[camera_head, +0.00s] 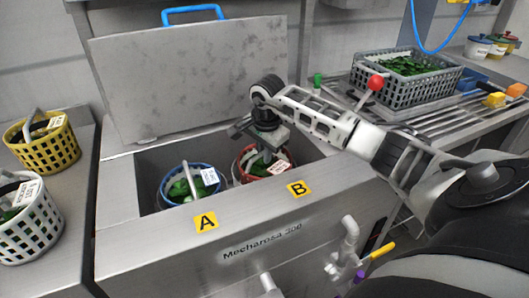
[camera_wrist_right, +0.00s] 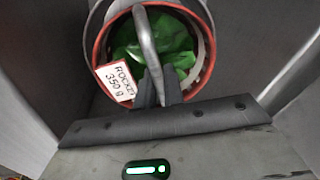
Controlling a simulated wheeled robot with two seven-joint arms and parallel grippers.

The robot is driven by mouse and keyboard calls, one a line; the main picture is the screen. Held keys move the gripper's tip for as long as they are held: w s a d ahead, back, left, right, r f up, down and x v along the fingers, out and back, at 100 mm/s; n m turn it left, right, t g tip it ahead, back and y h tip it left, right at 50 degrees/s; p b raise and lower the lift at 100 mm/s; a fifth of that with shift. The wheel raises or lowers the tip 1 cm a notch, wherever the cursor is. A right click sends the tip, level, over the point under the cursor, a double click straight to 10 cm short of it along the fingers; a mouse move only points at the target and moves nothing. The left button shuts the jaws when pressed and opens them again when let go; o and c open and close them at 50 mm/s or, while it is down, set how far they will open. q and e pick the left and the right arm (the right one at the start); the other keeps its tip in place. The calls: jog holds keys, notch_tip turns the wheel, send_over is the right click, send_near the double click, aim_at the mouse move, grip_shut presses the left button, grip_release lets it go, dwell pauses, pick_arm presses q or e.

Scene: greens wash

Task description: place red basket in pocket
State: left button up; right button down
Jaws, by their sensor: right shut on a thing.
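The red basket (camera_head: 251,167) holds green leaves and has a white label and an arched grey handle. It sits inside the washer's pocket B, behind the yellow B label (camera_head: 300,188). My right gripper (camera_head: 268,147) is above it, shut on its handle. In the right wrist view the red basket (camera_wrist_right: 101,48) lies under the fingers (camera_wrist_right: 158,88), and its label reads ROCKET 350 g. The basket's lower part is hidden by the washer's front wall, so I cannot tell whether it rests on the bottom. My left gripper is not in view.
A blue basket (camera_head: 175,192) sits in pocket A, left of the red one. The washer lid (camera_head: 190,75) stands open behind. Yellow (camera_head: 45,148) and white (camera_head: 32,228) baskets stand on the left counter. A grey crate (camera_head: 405,90) of greens stands at the right.

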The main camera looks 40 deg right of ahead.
jog(key=c, duration=1.5)
grip_release()
jog(key=shift+r, duration=0.35)
notch_tip(320, 180, up, 11)
jog(key=s+a, duration=0.1)
jog(key=shift+s+r+p, duration=0.15)
jog(key=shift+s+p, duration=0.2)
